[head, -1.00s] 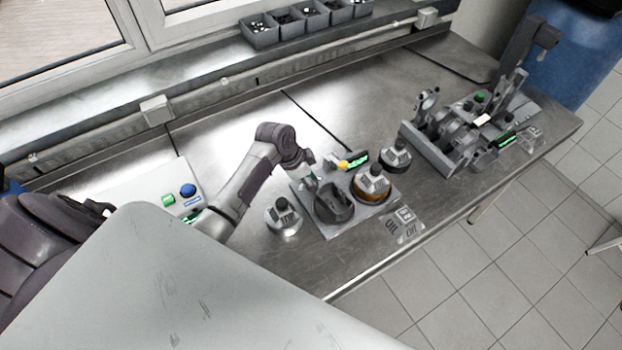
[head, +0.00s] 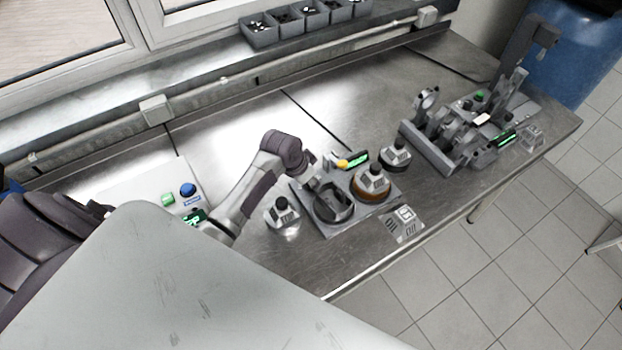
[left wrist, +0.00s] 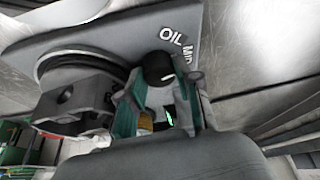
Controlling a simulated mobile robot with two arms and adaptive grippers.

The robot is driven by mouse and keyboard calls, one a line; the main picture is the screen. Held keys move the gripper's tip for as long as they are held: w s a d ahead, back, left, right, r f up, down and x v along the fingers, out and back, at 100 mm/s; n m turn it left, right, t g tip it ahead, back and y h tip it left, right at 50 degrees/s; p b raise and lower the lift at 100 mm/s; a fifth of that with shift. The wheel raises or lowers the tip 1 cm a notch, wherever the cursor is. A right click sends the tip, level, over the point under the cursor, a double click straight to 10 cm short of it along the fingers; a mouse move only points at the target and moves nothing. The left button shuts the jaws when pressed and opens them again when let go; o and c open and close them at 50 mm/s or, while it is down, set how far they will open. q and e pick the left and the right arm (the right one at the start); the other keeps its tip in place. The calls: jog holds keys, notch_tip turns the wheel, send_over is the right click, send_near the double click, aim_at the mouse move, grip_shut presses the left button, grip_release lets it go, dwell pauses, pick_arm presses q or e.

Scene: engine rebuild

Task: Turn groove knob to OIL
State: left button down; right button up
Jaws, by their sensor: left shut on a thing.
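The groove knob (left wrist: 157,67) shows in the left wrist view as a black rounded top between my left gripper's teal fingers. Printed OIL and MID labels (left wrist: 171,36) lie on the grey plate just beyond it. My left gripper (left wrist: 158,92) is shut on the knob. In the head view my left gripper (head: 316,180) is at the back-left part of the grey fixture plate (head: 325,232), and the knob is hidden there. Where the knob points cannot be told. My right gripper is not in view.
A dark round holder (head: 333,204) and an orange-ringed pot (head: 374,184) sit on the plate. A yellow button (head: 342,164) and green display (head: 357,158) are behind. A loose metal pot (head: 283,213) stands left. A crank fixture (head: 465,135) stands right.

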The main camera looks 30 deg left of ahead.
pick_arm(q)
jog(key=c, duration=0.8)
grip_release()
